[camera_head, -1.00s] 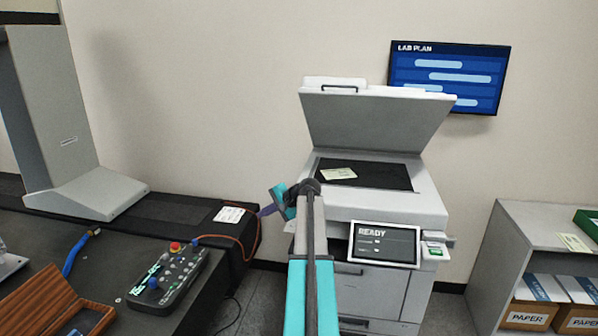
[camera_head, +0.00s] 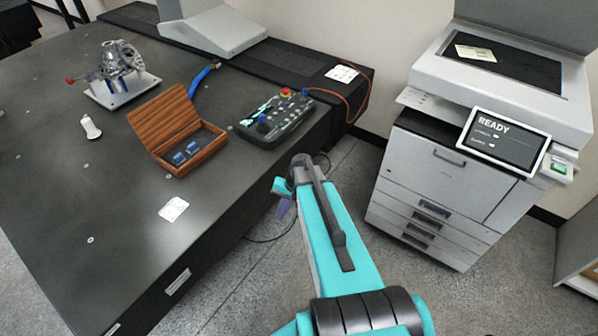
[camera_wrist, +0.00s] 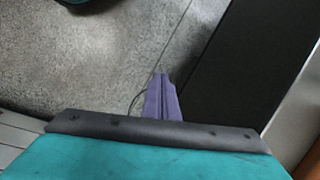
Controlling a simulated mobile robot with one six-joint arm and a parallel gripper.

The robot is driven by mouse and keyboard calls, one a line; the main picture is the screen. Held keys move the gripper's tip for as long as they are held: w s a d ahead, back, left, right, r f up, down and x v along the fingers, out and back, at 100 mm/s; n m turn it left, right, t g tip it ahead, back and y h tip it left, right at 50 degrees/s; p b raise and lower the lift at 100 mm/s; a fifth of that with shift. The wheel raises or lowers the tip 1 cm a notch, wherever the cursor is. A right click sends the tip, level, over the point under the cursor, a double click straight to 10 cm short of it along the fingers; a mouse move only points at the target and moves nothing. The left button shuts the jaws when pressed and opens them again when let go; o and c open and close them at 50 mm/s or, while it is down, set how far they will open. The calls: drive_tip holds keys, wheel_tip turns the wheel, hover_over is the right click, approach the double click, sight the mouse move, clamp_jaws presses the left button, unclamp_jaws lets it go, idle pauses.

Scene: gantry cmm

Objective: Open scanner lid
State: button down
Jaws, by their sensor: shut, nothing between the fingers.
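The scanner (camera_head: 445,160) is a white multifunction printer at the right in the head view. Its lid (camera_head: 535,22) stands raised at the top edge, mostly cut off by the frame. A pale paper slip (camera_head: 475,54) lies on the dark glass (camera_head: 510,65). My gripper (camera_head: 283,208) is low, in the gap between the black table and the scanner, apart from both. Its purple fingers (camera_wrist: 163,98) show in the wrist view, closed together and empty, above the grey floor.
The black table (camera_head: 60,180) at left holds a control box (camera_head: 272,118), an open wooden case (camera_head: 172,130) and a metal part on a fixture (camera_head: 122,72). An orange cable (camera_head: 350,105) hangs near its edge. A shelf (camera_head: 580,250) stands at far right.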

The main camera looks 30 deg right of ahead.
drive_tip(key=s+a+f+n+g+h, duration=0.1)
drive_tip(key=s+a+f+n+g, duration=0.1)
drive_tip(key=s, duration=0.7)
drive_tip(key=s+a+f+n+g+h+b, duration=0.1)
drive_tip(key=s+a+f+n+g, duration=0.1)
drive_tip(key=s+a+f+n, duration=0.2)
drive_tip(key=s+a+f+n+g+h, duration=0.2)
drive_tip(key=s+a+f, duration=0.4)
drive_tip(key=s+a, duration=0.4)
drive_tip(key=s+n, duration=0.1)
drive_tip(key=s, duration=0.4)
drive_tip(key=shift+g+b, duration=0.3)
drive_tip(key=shift+b, duration=0.05)
